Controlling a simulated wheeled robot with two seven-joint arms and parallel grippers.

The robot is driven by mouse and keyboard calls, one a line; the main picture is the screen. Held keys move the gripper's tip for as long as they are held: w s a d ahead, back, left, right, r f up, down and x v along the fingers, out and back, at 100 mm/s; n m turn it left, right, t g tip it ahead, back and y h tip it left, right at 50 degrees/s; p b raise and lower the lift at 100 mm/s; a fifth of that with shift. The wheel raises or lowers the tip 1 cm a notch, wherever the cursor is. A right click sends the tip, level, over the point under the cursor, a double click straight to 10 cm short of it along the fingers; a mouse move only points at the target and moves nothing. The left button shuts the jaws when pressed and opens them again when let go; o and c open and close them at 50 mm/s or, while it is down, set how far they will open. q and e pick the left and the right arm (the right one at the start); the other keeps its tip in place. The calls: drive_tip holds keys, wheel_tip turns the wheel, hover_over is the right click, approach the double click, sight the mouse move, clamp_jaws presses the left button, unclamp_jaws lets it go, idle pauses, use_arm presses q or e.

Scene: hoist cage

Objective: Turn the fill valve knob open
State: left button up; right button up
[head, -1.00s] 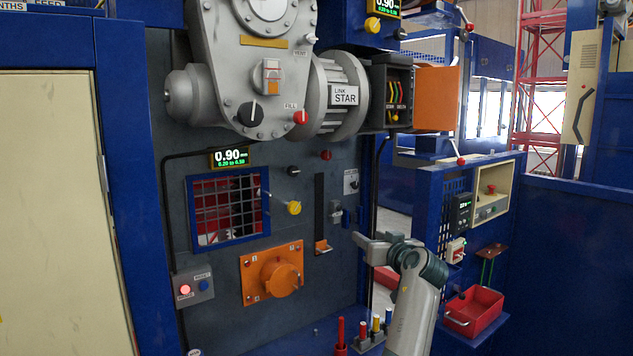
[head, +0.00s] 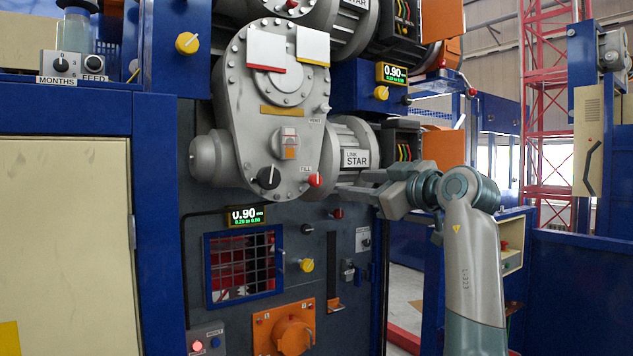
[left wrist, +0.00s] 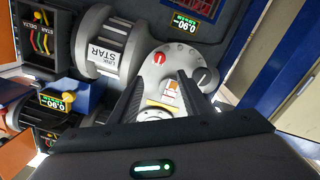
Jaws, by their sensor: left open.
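The red fill valve knob (head: 315,180) sits low on the right of the grey gearbox housing (head: 250,120), below a FILL label. In the left wrist view the red knob (left wrist: 159,58) shows just beyond the fingertips, slightly to the left. My left gripper (head: 345,191) is right of the knob in the head view, in front of the lower motor's underside, apart from the knob. Its two fingers are spread with nothing between them in the left wrist view (left wrist: 163,78). My right gripper is not in view.
A black knob (head: 268,177) is left of the red one on the same housing. The LINK STAR motor (head: 355,157) bulges out beside them. Below are a barred window (head: 243,266), a yellow knob (head: 306,265) and an orange plate (head: 285,325).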

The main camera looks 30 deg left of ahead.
sight(317, 180)
use_arm(q)
drive_tip(key=p+x, duration=0.7)
drive_tip(key=x, duration=0.8)
drive_tip(key=shift+w+a+r+p, duration=0.1)
drive_tip(key=shift+w+a+p, duration=0.05)
drive_tip(key=shift+a+p, duration=0.15)
drive_tip(key=shift+p+x, duration=0.3)
drive_tip(key=shift+x, duration=0.55)
drive_tip(key=shift+c, duration=0.4)
drive_tip(key=c, duration=1)
